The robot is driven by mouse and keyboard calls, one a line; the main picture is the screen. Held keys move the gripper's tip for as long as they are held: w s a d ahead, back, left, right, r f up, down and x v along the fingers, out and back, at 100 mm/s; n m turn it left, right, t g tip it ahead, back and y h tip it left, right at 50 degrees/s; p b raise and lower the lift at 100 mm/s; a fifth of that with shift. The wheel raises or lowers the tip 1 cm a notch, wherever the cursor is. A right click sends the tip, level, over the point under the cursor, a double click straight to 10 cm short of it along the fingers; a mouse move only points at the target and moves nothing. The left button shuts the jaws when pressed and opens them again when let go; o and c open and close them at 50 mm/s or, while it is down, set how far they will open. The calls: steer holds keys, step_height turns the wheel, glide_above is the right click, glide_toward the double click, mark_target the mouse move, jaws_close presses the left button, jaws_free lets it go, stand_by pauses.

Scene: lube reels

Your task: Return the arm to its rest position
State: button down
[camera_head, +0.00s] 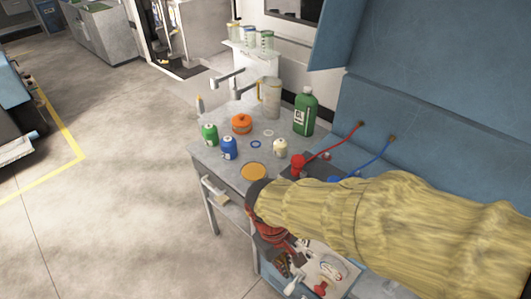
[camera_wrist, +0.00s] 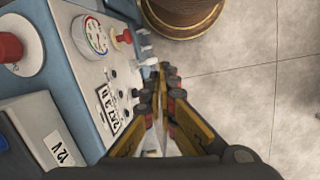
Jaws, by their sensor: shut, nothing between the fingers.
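My arm (camera_head: 390,212), in a yellow fabric sleeve, reaches in from the right over the workbench in the head view. It bends down at a dark cuff over the front side of the bench. My gripper (camera_wrist: 166,80) is shut and empty in the wrist view, its yellow and black fingers together. The fingers are beside a panel (camera_wrist: 88,75) with a round gauge (camera_wrist: 95,35), small switches and a printed label. I cannot tell whether they touch it. In the head view the sleeve hides part of the bench and panel.
The bench top (camera_head: 222,178) holds a green bottle (camera_head: 305,115), an orange container (camera_head: 242,124), small green and blue bottles (camera_head: 229,148), and a clear jug (camera_head: 270,97). Red and blue cables (camera_head: 377,154) run to the blue wall. A brown round drum (camera_wrist: 185,14) stands beside the panel. Floor at left (camera_head: 110,190) is clear.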

steer(key=s+d+r+m+t+y, duration=0.1)
steer(key=d+r+m+t, duration=0.5)
steer(key=d+r, duration=0.8)
step_height(320, 180, up, 3)
steer(key=shift+s+d+m+y, duration=0.15)
steer(key=shift+m+y, duration=0.25)
steer(key=shift+m, duration=0.3)
steer(key=c, duration=2.6)
jaws_free()
